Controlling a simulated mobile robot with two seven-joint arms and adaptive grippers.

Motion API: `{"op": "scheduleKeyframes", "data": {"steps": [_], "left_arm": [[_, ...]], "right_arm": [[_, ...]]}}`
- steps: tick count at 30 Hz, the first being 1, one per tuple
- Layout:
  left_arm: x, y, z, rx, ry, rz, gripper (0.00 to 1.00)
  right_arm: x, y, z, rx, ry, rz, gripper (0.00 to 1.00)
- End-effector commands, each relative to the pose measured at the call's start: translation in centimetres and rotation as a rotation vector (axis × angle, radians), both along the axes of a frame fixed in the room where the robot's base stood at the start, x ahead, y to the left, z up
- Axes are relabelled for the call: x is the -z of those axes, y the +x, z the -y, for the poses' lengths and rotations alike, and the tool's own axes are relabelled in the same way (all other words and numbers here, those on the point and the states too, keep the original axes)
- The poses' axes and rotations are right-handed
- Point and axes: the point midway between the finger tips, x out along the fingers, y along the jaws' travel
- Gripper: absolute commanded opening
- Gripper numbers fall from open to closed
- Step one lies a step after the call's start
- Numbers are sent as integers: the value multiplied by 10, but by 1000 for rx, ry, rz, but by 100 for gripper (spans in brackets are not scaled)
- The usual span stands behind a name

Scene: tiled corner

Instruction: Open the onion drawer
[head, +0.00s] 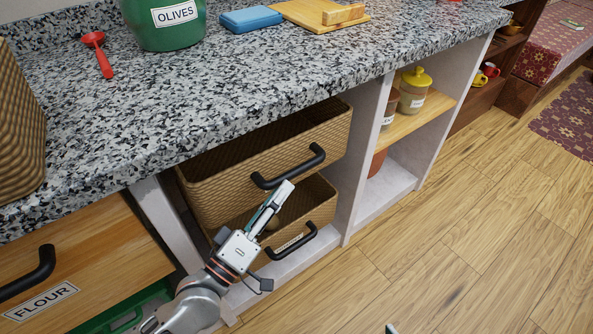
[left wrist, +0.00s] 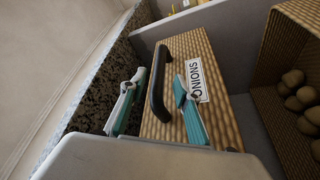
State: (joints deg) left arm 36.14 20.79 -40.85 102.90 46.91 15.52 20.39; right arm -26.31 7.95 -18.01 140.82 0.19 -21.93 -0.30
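The onion drawer (head: 235,184) is the upper wicker drawer under the counter. Its black bar handle (head: 290,168) also shows in the left wrist view (left wrist: 157,90). The ONIONS label (left wrist: 197,80) reads upside down there; my gripper hides it in the head view. A dark gap shows above the drawer's rim; I cannot tell whether it is slightly out. My left gripper (head: 284,188) is open at the handle. In the left wrist view its fingers (left wrist: 153,92) are apart, one on each side of the bar. Of my right gripper only a tip (head: 390,328) shows at the bottom edge.
The lower wicker drawer (head: 318,205) stands open below, with round brown items (left wrist: 300,100) inside. The FLOUR drawer (head: 95,250) is at left. Shelves with jars (head: 413,92) are at right. The granite counter (head: 230,85) overhangs. The wooden floor (head: 470,230) is clear.

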Motion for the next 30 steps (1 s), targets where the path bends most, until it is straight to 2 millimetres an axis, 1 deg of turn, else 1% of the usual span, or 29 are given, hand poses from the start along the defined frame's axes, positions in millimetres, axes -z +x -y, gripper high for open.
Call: {"op": "scheduleKeyframes", "data": {"steps": [6, 12, 18, 25, 28, 29, 30], "left_arm": [[-7, 27, 19, -1, -1, 1, 32], [-12, 47, 33, -1, -1, -1, 32], [-15, 55, 39, -1, 2, 2, 32], [-16, 56, 39, -1, 2, 2, 32], [-16, 56, 39, -1, 2, 2, 6], [-16, 56, 39, -1, 2, 2, 0], [-16, 56, 39, -1, 2, 2, 0]], "right_arm": [[-1, 1, -2, 3, 14, 3, 40], [-3, 2, -4, 5, 27, 5, 40], [-4, 3, -5, 6, 32, 8, 40], [-4, 3, -5, 6, 32, 9, 40], [-5, 3, -5, 6, 32, 9, 40], [-5, 3, -5, 6, 32, 9, 40], [-5, 3, -5, 6, 32, 9, 40]]}}
